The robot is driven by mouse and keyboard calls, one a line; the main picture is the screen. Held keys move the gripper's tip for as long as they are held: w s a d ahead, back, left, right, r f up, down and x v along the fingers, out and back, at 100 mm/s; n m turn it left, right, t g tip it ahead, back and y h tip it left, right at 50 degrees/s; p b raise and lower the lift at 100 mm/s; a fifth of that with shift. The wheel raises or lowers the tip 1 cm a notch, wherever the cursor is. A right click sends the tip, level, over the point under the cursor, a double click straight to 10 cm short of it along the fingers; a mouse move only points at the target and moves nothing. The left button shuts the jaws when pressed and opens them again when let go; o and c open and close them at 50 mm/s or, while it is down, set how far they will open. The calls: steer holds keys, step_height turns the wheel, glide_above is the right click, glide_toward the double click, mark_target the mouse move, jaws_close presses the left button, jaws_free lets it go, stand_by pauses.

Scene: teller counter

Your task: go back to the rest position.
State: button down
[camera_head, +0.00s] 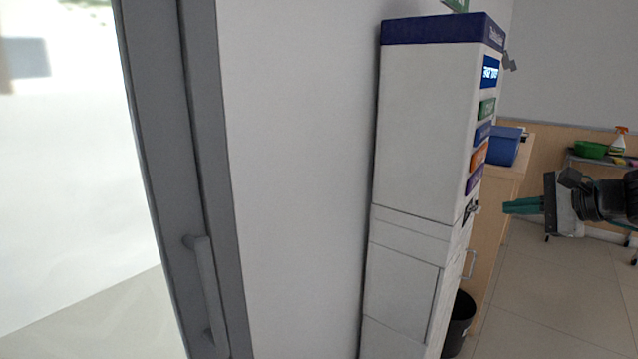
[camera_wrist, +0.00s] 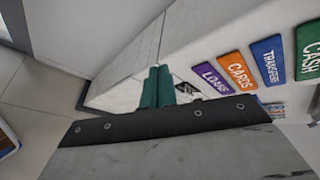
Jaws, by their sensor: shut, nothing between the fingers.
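My gripper (camera_head: 522,205) is at the right of the head view, with its green fingers together and pointing left. In the wrist view the green fingertips (camera_wrist: 157,88) are side by side, shut and empty. A white kiosk (camera_head: 425,130) with a dark blue top stands to the left of my gripper. Its coloured buttons also show in the wrist view, among them an orange CARDS button (camera_wrist: 236,72) and a purple LOANS button (camera_wrist: 212,79). In the head view my fingers appear apart from the kiosk front; the exact gap is hard to tell.
A wooden counter (camera_head: 510,172) with a blue bin (camera_head: 503,146) stands behind the kiosk. A black waste bin (camera_head: 460,318) is on the floor. A cart with a green bowl (camera_head: 591,150) and a spray bottle (camera_head: 619,140) is at back right. Tiled floor (camera_head: 545,300) is open at lower right.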

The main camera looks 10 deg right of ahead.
steer(key=s+a+f+n+g+y, duration=0.1)
steer(key=s+a+f+n+g, duration=0.15)
steer(key=a, duration=0.35)
steer(key=s+a+f+n+g, duration=0.1)
steer(key=s+a+n+g, duration=0.2)
steer(key=a, duration=0.2)
steer(key=s+a+f+n+g+h, duration=0.2)
steer(key=s+a+n+g+h, duration=0.3)
steer(key=s+a+n, duration=0.6)
steer(key=shift+s+a+n+h, duration=0.4)
steer(key=shift+s+n+h, duration=0.55)
steer(key=shift+s, duration=1.4)
steer(key=shift+y, duration=0.25)
